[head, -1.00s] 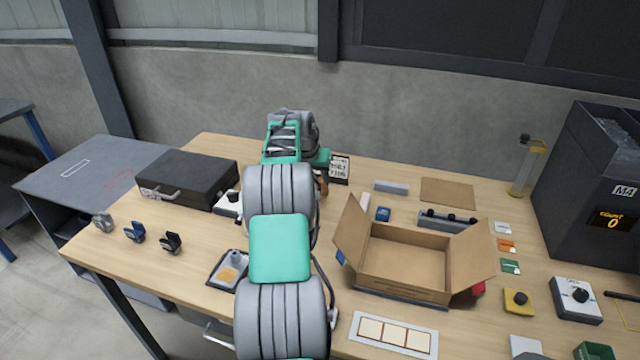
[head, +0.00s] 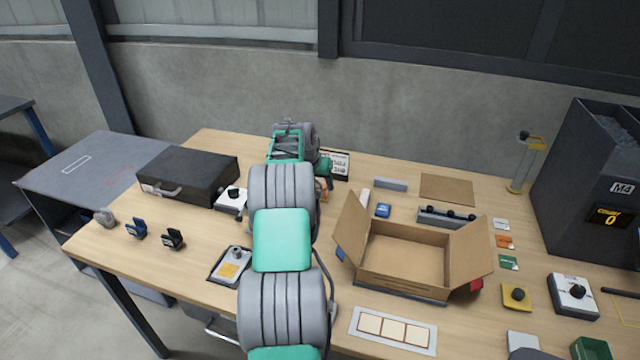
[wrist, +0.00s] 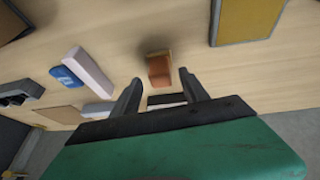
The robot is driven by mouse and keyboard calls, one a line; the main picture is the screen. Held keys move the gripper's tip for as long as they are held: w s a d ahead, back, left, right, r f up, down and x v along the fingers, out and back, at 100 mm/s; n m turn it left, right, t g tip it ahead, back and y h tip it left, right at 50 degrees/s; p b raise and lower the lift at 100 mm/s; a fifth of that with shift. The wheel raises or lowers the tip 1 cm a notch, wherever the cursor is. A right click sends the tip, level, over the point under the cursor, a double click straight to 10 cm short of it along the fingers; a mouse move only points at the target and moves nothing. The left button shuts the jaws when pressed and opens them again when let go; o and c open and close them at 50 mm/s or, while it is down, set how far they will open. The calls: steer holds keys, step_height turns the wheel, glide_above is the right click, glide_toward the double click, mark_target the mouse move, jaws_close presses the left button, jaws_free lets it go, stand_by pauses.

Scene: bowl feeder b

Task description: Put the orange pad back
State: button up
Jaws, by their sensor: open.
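An orange block (wrist: 159,68), which looks like the orange pad, stands on the wooden table in the wrist view, with a paler strip along its top edge. My gripper (wrist: 159,82) is open, its two dark fingers pointing at the block, one to each side of its near end. I cannot tell whether they touch it. In the head view my arm hides most of this spot; only a bit of orange-brown shows by the fingers.
A white block (wrist: 90,72) and a blue block (wrist: 66,77) lie close by. An open cardboard box (head: 400,285) stands right of my arm. A small sign (head: 340,166) stands beside the gripper. Orange (head: 505,242) and green (head: 508,262) cards lie right of the box.

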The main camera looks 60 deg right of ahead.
steer(key=shift+r, duration=0.1)
steer(key=shift+r, duration=0.35)
steer(key=v, duration=1.2)
steer(key=w+a+r+n+t, duration=0.1)
steer(key=w+a+n, duration=0.1)
steer(key=w+a, duration=0.4)
steer(key=w+a+r+n+t, duration=0.1)
steer(key=w+a+r+n, duration=0.15)
steer(key=a, duration=0.55)
steer(key=w+a+n+t+y, duration=0.1)
steer(key=w+a+n, duration=0.1)
steer(key=a, duration=0.8)
steer(key=w+a+n+y, duration=0.1)
steer(key=w+a+n, duration=0.1)
steer(key=a, duration=0.9)
steer(key=s+a+f+n+y, duration=0.1)
steer(key=s+a, duration=0.3)
steer(key=a, duration=0.4)
steer(key=s+a+f+n+y, duration=0.1)
steer(key=s+a+f+n, duration=0.2)
steer(key=a, duration=0.5)
steer(key=s+a+f+n+y, duration=0.1)
steer(key=s+a+f+n, duration=0.2)
steer(key=a, duration=0.5)
steer(key=shift+s+a+n+t+b, duration=0.3)
steer(key=shift+s+n+t+b, duration=0.15)
steer(key=shift+s, duration=0.5)
